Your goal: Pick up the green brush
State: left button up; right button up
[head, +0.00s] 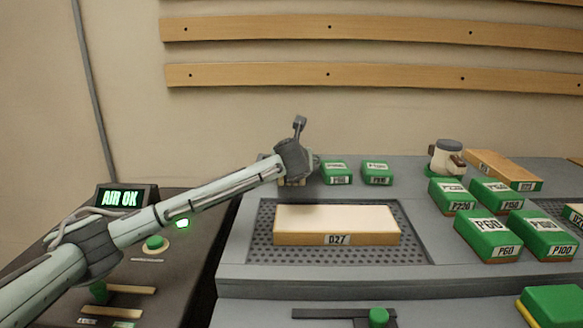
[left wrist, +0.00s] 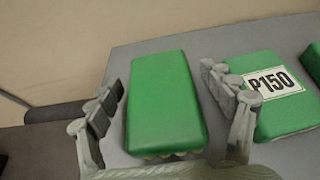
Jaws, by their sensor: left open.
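A plain green block-shaped top with a pale, scalloped lower edge, apparently the green brush (left wrist: 165,100), lies on the grey bench in the left wrist view. My left gripper (left wrist: 161,86) is open, with one finger on each side of it. I cannot tell whether the fingers touch it. In the head view my left gripper (head: 295,162) is over the back left of the bench and hides most of the brush; a pale bit shows below the gripper. My right gripper is not in view.
A green P150 block (left wrist: 275,95) sits close beside the right finger. Two small green blocks (head: 337,172) (head: 376,172) stand right of the gripper. A wooden D27 board (head: 338,220) lies in front, with several labelled green blocks (head: 488,235) to the right.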

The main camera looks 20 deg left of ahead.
pick_arm(q)
jog(key=shift+x, duration=1.25)
jog(key=c, duration=1.3)
